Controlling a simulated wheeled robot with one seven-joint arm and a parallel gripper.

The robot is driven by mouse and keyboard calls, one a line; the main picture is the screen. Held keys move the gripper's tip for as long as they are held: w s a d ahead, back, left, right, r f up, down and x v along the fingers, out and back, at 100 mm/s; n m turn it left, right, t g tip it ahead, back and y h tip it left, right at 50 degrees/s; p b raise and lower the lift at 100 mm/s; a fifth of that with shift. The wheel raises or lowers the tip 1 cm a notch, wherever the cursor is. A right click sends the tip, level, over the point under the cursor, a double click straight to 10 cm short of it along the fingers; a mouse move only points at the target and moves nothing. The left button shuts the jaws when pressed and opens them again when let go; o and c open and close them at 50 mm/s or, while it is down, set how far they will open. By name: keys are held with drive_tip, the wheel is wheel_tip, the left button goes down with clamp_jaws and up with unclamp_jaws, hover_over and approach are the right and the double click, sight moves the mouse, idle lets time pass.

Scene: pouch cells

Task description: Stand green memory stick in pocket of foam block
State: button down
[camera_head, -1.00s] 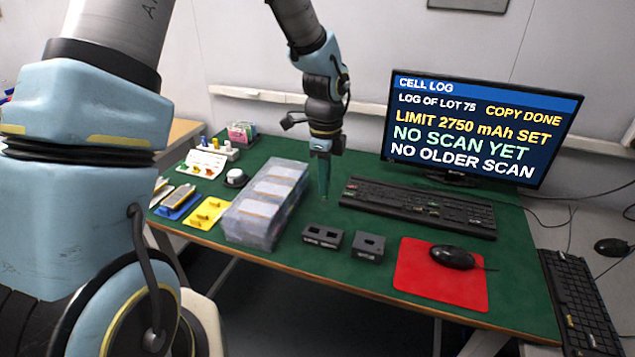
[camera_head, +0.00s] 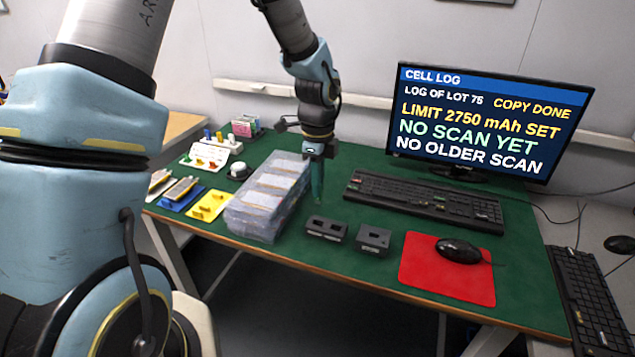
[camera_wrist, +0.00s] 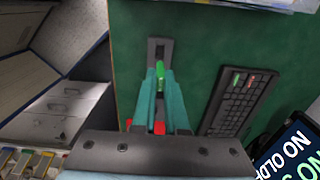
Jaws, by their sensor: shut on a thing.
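The green memory stick (camera_wrist: 160,71) shows between the fingertips of my gripper (camera_wrist: 160,82) in the wrist view. My gripper is shut on it. In the head view my gripper (camera_head: 317,192) points down just behind the dark blocks, and the stick cannot be told from the teal fingers. A dark block with two openings (camera_head: 326,228) stands on the green table; it also shows beyond the stick in the wrist view (camera_wrist: 158,44). A second dark block with one opening (camera_head: 373,239) stands to its right. I cannot tell which is foam. The stick's lower end is not clear.
Clear boxes (camera_head: 265,205) stand close left of the gripper. A black keyboard (camera_head: 425,200) lies to the right, before the monitor (camera_head: 485,120). A red mat (camera_head: 420,270) with a mouse (camera_head: 458,250) lies at the front right. Yellow (camera_head: 208,205) and blue (camera_head: 180,196) trays lie left.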

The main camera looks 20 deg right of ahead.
sight(318, 201)
drive_tip(key=shift+f+b, duration=2)
drive_tip(key=shift+f, duration=0.6)
drive_tip(key=shift+f+b, duration=0.7)
drive_tip(key=shift+f, duration=0.8)
drive_tip(key=c, duration=0.9)
unclamp_jaws()
drive_tip(key=shift+o, duration=0.2)
